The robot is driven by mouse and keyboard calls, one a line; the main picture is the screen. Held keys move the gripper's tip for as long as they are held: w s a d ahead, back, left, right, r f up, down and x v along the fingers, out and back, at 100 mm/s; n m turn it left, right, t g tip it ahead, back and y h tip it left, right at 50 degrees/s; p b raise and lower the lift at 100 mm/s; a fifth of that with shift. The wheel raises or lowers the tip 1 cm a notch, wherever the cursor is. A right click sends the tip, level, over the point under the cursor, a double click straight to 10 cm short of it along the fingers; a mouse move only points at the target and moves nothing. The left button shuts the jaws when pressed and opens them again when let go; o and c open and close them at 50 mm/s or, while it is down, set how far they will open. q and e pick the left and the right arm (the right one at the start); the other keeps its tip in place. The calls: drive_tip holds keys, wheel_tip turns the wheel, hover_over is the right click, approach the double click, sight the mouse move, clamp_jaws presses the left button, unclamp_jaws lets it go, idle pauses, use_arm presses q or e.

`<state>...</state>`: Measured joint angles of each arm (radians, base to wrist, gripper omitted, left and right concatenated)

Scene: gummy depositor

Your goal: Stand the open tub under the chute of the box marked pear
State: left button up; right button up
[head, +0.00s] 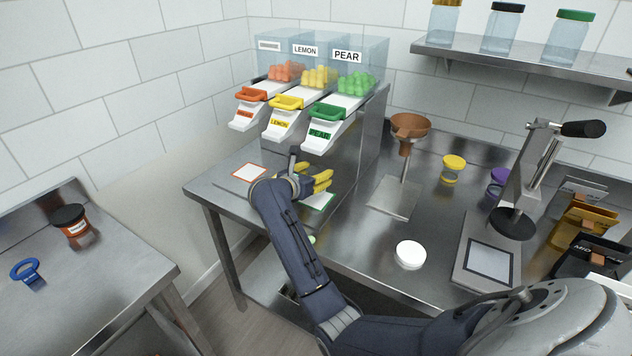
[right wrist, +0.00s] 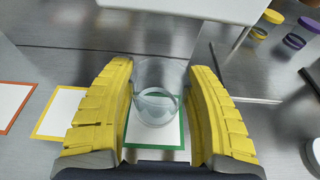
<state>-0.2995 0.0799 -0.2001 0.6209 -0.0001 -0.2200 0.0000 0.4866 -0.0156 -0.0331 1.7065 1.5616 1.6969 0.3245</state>
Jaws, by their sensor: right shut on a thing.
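The box marked PEAR (head: 355,85) holds green gummies. Its white chute (head: 318,138) has a green handle (head: 325,112). My right gripper (head: 318,184) is below the chutes, near the green-bordered square (head: 322,204). In the right wrist view, my gripper (right wrist: 160,95) is shut on the clear open tub (right wrist: 158,88), one yellow finger on each side. The tub overlaps the green-bordered square (right wrist: 181,137) in that view. I cannot tell whether it touches the surface. In the head view the gripper mostly hides the tub. My left gripper is not in view.
Lemon (head: 318,77) and orange-handled (head: 250,94) boxes stand left of pear. A brown funnel on a stand (head: 410,124), a white disc (head: 410,254) and a lever press (head: 520,200) are to the right. The table's front edge is near my forearm.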

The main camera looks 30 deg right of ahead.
drive_tip(key=shift+f, duration=1.3)
drive_tip(key=shift+f, duration=0.1)
drive_tip(key=o, duration=1.1)
drive_tip(key=shift+o, duration=0.2)
drive_tip(key=shift+v, duration=3.75)
